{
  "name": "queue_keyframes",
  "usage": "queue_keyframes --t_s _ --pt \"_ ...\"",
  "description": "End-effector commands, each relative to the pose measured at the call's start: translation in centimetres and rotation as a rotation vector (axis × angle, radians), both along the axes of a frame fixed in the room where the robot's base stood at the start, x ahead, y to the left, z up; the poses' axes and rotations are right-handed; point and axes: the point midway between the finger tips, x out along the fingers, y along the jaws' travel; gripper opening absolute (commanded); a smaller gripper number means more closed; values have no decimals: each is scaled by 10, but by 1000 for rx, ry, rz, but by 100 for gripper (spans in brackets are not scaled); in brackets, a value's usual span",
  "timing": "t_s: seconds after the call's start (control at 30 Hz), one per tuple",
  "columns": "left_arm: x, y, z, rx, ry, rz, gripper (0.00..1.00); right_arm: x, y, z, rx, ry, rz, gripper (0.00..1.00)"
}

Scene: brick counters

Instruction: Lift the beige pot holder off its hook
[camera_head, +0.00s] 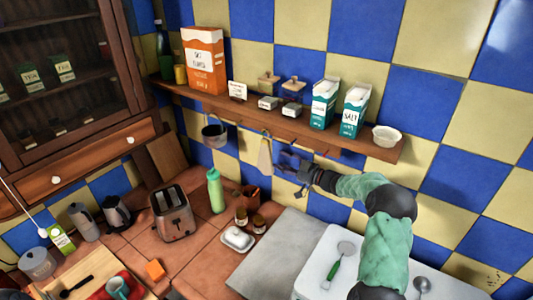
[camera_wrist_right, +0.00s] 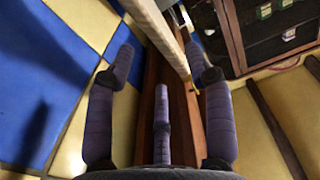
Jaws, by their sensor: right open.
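The beige pot holder (camera_head: 265,158) hangs from a hook under the wooden shelf, against the blue and yellow tiled wall. My right gripper (camera_head: 288,166) is open, just to the right of the pot holder and below the shelf. In the right wrist view, my open gripper (camera_wrist_right: 161,65) has dark padded fingers spread apart. A pale beige strip, likely the pot holder (camera_wrist_right: 160,28), shows beyond and partly between the fingertips; I cannot tell whether they touch it. My left gripper is out of view.
The wooden shelf (camera_head: 270,116) holds cartons, jars and a white bowl (camera_head: 386,136). A small dark pot (camera_head: 214,132) hangs left of the pot holder. Below stand a green bottle (camera_head: 215,190), a toaster (camera_head: 172,212) and a brown container (camera_head: 250,196).

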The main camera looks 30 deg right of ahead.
Motion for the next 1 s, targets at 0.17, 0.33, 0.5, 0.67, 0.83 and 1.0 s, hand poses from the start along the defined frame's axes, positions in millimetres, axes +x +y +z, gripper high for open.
queue_keyframes --t_s 0.17,0.33,0.5,0.67,0.83,1.0 --pt "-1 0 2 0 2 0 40 21 14 0 -1 -1 5 53" --pt "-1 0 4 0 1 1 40 40 24 0 1 -1 3 53" --pt "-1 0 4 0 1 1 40 48 28 -1 0 1 1 53" --pt "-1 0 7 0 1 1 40 63 37 1 0 0 3 53" --pt "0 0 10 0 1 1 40 82 46 2 0 0 2 53" --pt "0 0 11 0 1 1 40 91 51 2 -1 1 -1 53"
